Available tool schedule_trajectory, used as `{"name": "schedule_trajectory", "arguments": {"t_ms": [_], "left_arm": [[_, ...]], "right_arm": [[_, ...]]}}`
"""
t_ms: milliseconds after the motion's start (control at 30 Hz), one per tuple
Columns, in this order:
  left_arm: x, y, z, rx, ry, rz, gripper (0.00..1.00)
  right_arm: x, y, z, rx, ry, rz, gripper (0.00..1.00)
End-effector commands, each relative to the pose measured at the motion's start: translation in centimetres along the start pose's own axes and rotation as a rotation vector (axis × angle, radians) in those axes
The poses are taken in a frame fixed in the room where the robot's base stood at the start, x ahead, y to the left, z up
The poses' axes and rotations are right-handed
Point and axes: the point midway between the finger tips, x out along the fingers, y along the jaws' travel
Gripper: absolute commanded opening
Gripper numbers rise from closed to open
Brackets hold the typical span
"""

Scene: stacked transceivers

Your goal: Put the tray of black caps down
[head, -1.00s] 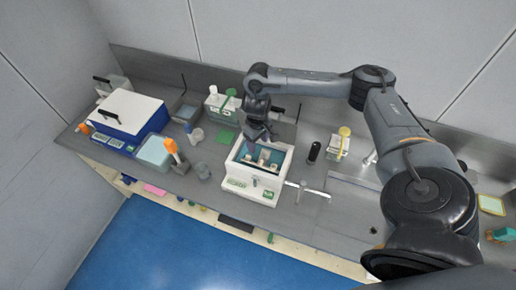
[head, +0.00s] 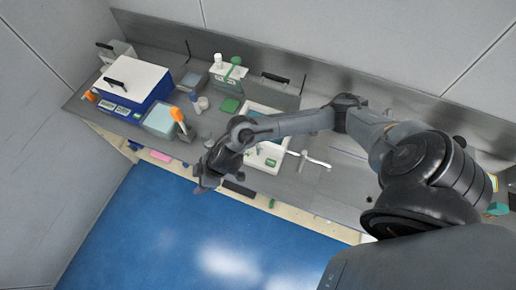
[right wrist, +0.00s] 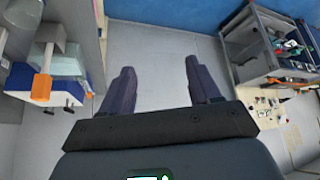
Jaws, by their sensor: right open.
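I cannot make out a tray of black caps in either view. My right gripper (head: 205,184) hangs past the front edge of the bench, over the floor side, in the head view. Its two fingers are spread with nothing between them in the right wrist view (right wrist: 161,85). My left gripper is in neither view.
A blue and white machine (head: 133,88) and a pale blue-topped box (head: 160,119) stand on the bench's left side. An orange-topped tool (head: 178,115) stands beside the box. A shelved cart (right wrist: 262,45) is at the right wrist view's right. The blue floor (head: 170,235) is open.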

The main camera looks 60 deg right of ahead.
Motion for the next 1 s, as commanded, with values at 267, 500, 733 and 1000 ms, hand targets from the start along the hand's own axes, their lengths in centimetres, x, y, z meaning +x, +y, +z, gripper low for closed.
{"name": "schedule_trajectory", "arguments": {"t_ms": [267, 500, 733, 1000], "left_arm": [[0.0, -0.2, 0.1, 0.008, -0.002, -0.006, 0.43], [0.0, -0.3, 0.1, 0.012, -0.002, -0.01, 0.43], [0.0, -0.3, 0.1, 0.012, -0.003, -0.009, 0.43], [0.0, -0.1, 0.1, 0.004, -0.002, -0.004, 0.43]], "right_arm": [[-3.8, -6.9, -1.9, 0.083, 0.138, 0.128, 0.62], [-8.4, -5.6, 6.0, 0.277, -0.08, 0.224, 0.62], [-11.5, -5.7, 12.4, 0.379, -0.255, 0.219, 0.62], [-12.2, -5.8, 13.7, 0.397, -0.294, 0.212, 0.62]]}}
